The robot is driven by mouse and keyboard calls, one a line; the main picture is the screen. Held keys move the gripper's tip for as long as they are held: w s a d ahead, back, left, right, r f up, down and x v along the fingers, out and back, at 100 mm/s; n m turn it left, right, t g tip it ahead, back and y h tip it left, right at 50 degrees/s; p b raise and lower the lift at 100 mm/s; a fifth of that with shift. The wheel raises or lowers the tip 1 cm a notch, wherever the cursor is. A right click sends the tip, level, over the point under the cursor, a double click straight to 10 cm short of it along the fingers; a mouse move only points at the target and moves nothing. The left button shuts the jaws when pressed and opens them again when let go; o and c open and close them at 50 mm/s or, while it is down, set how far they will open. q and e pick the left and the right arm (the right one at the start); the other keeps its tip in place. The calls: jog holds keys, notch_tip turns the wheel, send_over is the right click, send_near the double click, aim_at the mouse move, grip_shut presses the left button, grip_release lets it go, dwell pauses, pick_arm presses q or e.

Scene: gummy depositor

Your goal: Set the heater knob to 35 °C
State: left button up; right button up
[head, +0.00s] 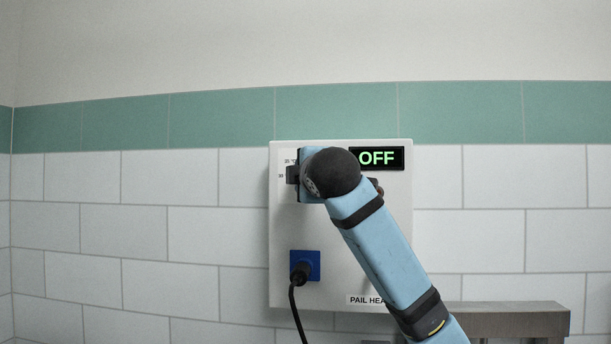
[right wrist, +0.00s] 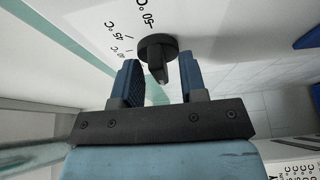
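The heater panel (head: 340,225) is a white box on the tiled wall, and its display (head: 377,158) reads OFF in green. In the right wrist view, the black round heater knob (right wrist: 157,46) with a raised grip bar sits beside printed temperature marks, including 50 and 45 °C. My right gripper (right wrist: 160,70) is open, with its blue fingers on either side of the knob's bar and gaps visible. In the head view, my right gripper (head: 305,175) is at the panel's upper part, and my wrist hides most of the knob and scale. My left gripper is out of view.
A blue socket (head: 311,260) with a black plug and cable (head: 293,310) is at the panel's lower left. A label (head: 364,300) at the bottom is partly covered by my arm. A grey metal ledge (head: 510,322) stands at lower right. The wall to the left is clear.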

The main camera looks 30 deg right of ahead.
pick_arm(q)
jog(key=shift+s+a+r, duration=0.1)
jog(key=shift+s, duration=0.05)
pick_arm(e)
grip_shut()
pick_arm(q)
jog(key=shift+b, duration=0.3)
pick_arm(e)
jog(key=shift+f+m, duration=0.1)
jog(key=shift+m, duration=0.2)
pick_arm(q)
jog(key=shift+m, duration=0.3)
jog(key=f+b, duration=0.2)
jog(key=b, duration=0.1)
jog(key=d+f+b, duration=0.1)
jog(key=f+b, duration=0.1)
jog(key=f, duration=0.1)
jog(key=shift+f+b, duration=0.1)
jog(key=shift+b, duration=0.3)
pick_arm(e)
jog(key=m+t+h, duration=0.1)
jog(key=m, duration=0.3)
jog(key=m+t+h, duration=0.1)
jog(key=m, duration=0.3)
jog(key=shift+a+f+m+h, duration=0.15)
jog(key=shift+f+m+h, duration=0.05)
jog(key=shift+m+h, duration=0.1)
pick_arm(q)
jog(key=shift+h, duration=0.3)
